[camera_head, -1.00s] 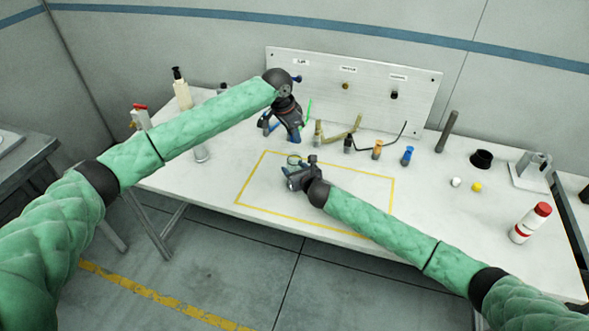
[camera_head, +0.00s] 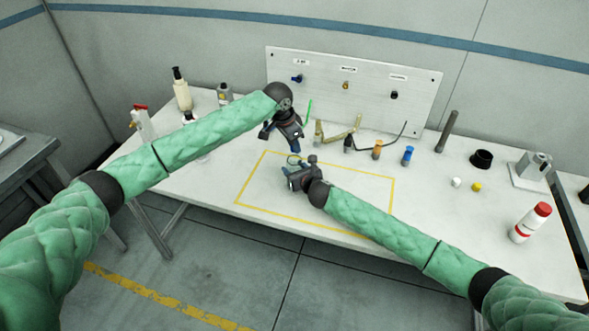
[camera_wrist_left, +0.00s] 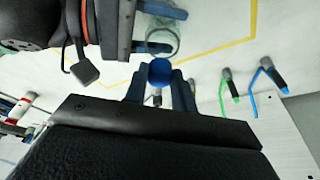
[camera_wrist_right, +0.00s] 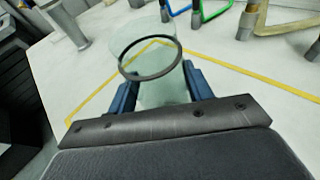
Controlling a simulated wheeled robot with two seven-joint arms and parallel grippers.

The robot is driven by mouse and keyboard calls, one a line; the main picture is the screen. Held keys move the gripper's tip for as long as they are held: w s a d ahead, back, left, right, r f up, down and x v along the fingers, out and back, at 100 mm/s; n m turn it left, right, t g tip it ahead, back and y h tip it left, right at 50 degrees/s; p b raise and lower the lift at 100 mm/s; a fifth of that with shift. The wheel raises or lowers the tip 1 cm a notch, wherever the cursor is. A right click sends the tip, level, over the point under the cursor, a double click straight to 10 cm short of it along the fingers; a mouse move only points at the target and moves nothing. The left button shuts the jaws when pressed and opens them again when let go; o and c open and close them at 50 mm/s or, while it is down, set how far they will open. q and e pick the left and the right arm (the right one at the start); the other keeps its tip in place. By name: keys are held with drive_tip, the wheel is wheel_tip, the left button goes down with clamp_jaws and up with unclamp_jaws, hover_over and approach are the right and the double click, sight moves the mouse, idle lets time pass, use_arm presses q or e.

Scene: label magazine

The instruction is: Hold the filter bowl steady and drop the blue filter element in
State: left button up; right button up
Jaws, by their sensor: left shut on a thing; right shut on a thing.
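The clear filter bowl (camera_wrist_right: 151,84) with a dark rim stands upright within the yellow outline, between the fingers of my right gripper (camera_wrist_right: 158,88), which is shut on it. In the head view the bowl (camera_head: 293,160) is small beside my right gripper (camera_head: 284,174). The blue filter element (camera_wrist_left: 160,73) is between the fingers of my left gripper (camera_wrist_left: 160,85), shut on it. In the left wrist view the bowl's rim (camera_wrist_left: 176,42) is just beyond the element, the two apart. In the head view my left gripper (camera_head: 281,138) is behind the bowl, and the element cannot be made out there.
Fittings and hoses (camera_head: 340,135) lie behind the grippers, with an orange piece (camera_head: 377,149) and a blue piece (camera_head: 407,155) to the right. A panel (camera_head: 350,115) stands at the back. The outlined area (camera_head: 260,195) is mostly clear.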

use_arm(q)
drive_tip(key=o, duration=1)
drive_tip(key=shift+r, duration=0.15)
drive_tip(key=v, duration=1.1)
drive_tip(key=shift+r, duration=0.35)
use_arm(e)
drive_tip(key=o, duration=1.1)
drive_tip(key=shift+s, duration=0.1)
